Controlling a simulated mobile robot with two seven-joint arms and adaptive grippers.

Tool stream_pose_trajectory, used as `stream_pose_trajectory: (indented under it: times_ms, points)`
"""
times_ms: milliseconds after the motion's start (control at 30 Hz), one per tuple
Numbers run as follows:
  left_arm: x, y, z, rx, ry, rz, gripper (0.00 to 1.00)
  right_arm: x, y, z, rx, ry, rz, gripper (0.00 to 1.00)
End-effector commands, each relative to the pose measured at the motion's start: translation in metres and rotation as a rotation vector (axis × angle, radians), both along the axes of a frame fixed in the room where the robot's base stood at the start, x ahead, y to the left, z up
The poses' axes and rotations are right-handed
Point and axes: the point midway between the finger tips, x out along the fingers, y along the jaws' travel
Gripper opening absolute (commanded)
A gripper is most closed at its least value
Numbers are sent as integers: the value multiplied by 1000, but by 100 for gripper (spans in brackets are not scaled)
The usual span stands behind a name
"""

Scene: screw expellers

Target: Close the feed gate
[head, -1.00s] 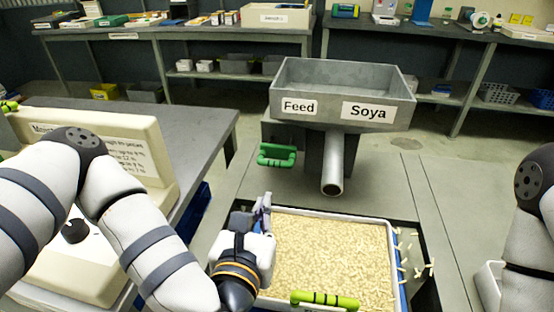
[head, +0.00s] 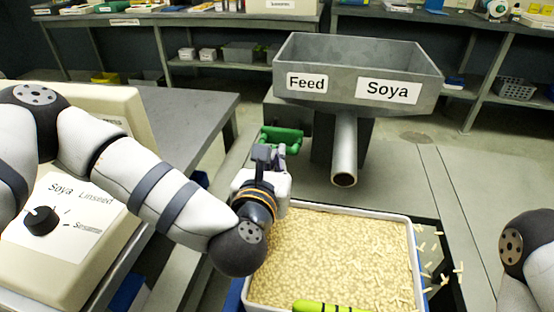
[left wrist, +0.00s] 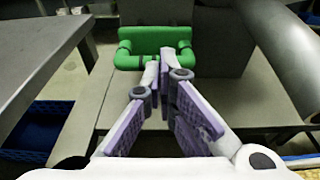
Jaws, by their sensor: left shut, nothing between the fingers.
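The feed hopper (head: 360,62), a grey metal bin labelled Feed and Soya, stands past the pellet tray with its spout (head: 344,150) pointing down toward me. A green handle (head: 282,138) sits at the left of the hopper's base. It also shows in the left wrist view (left wrist: 155,44), straight ahead of the fingers. My left gripper (head: 264,155) is in front of the handle, its fingers shut and empty. In the left wrist view its fingertips (left wrist: 158,70) overlap the handle's lower edge; I cannot tell whether they touch it. My right gripper is out of view.
A control box with a Soya/Linseed dial (head: 41,220) is on the left bench. Shelved benches stand at the back.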

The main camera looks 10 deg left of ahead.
Motion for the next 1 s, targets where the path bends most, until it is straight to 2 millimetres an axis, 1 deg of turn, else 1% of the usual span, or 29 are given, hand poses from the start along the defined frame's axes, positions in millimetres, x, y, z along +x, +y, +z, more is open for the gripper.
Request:
stream_pose_trajectory:
  times_ms: [167,233,400,533,1000]
  points:
    - [0,0,1,0,-1,0,0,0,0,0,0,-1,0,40]
    - [5,0,0,-1,-1,2,0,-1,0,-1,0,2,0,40]
    - [34,1,-3,0,2,4,0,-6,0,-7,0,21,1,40]
    - [49,1,-2,0,2,2,0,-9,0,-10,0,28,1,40]
    - [52,0,4,-1,-6,1,0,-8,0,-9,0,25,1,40]
